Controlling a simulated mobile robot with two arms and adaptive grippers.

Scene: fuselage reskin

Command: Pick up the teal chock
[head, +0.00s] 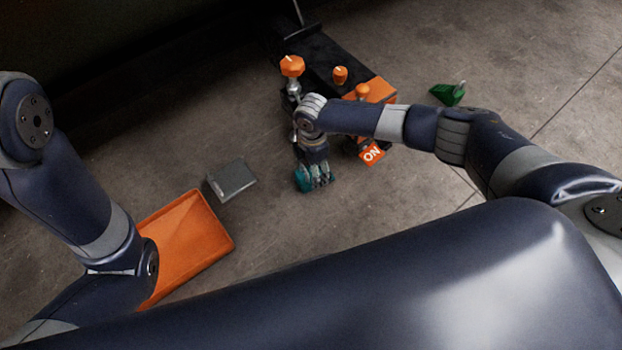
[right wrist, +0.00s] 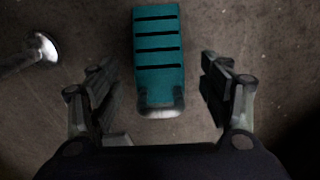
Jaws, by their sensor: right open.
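The teal chock (right wrist: 158,62) lies on the concrete floor in the right wrist view, with dark slots across its top and a pale metallic end towards me. My right gripper (right wrist: 158,92) is open, with one finger on each side of the chock's near end and a gap on both sides. In the head view the chock (head: 303,180) shows partly under my right gripper (head: 318,178), which points down at it and hides some of it. My left arm comes in at the left of the head view, but its gripper is out of sight.
An orange tray (head: 190,235) and a grey block (head: 232,180) lie left of the chock. A black and orange unit with orange knobs (head: 292,66) and an ON tag (head: 371,154) stands behind my right arm. A green object (head: 448,94) lies farther right.

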